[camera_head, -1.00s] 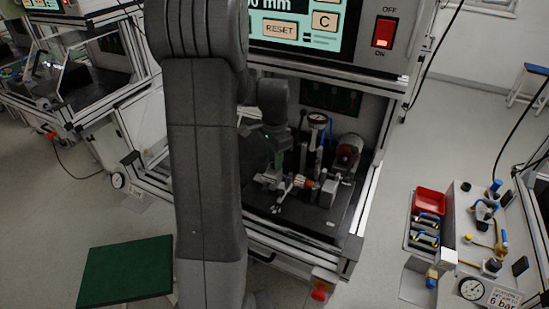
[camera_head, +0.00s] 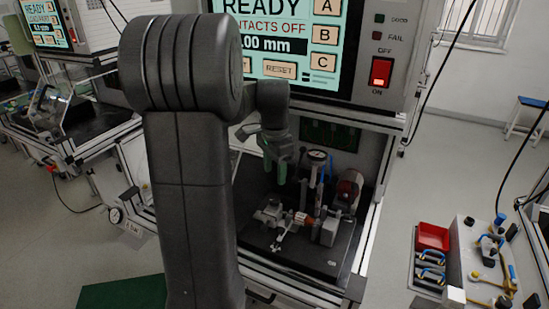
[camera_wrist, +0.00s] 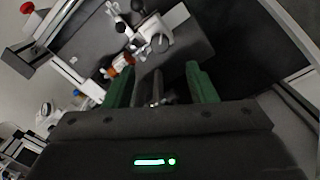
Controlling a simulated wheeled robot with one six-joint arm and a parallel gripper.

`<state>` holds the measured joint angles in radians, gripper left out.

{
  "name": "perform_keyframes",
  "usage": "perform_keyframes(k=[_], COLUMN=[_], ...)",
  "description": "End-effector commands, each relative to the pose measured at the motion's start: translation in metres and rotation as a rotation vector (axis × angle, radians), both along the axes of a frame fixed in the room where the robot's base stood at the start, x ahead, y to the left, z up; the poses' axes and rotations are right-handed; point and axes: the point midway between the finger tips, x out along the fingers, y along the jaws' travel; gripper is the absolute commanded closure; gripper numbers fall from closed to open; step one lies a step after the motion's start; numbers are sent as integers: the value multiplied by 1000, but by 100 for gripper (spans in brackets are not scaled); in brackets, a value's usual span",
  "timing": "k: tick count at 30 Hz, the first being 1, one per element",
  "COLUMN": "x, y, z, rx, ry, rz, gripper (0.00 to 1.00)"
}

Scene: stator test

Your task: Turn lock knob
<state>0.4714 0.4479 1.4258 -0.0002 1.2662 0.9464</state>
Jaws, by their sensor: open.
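My gripper (camera_head: 276,168) is open and empty in the head view, its green fingers pointing down above the test fixture. A pale lever-like handle (camera_head: 281,236), which may be the lock knob, sits at the front of the fixture beside a copper-and-white stator part (camera_head: 303,219). In the wrist view, my gripper (camera_wrist: 160,84) shows two spread green fingers with nothing between them. The stator part (camera_wrist: 121,64) lies beyond the left finger. Silver fixture parts (camera_wrist: 138,42) lie above it. I cannot tell for certain which part is the lock knob.
A dial gauge (camera_head: 317,156) and a motor-like part (camera_head: 348,187) stand behind the fixture on the dark bench plate (camera_head: 290,262). The control panel (camera_head: 290,40) above reads READY and CONTACTS OFF. At right is a side table with a red bin (camera_head: 432,237).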

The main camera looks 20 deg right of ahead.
Motion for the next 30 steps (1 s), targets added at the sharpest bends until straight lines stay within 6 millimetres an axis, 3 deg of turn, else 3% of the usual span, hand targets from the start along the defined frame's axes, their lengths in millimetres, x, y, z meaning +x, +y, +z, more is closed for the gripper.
perform_keyframes(k=[3,9,25,30], x=[0,0,0,0], y=[0,0,0,0], z=[23,43,46,38], rx=[-2,0,1,1], ry=[-3,-1,1,1], rz=[0,0,0,0], gripper=[49,49,49,49])
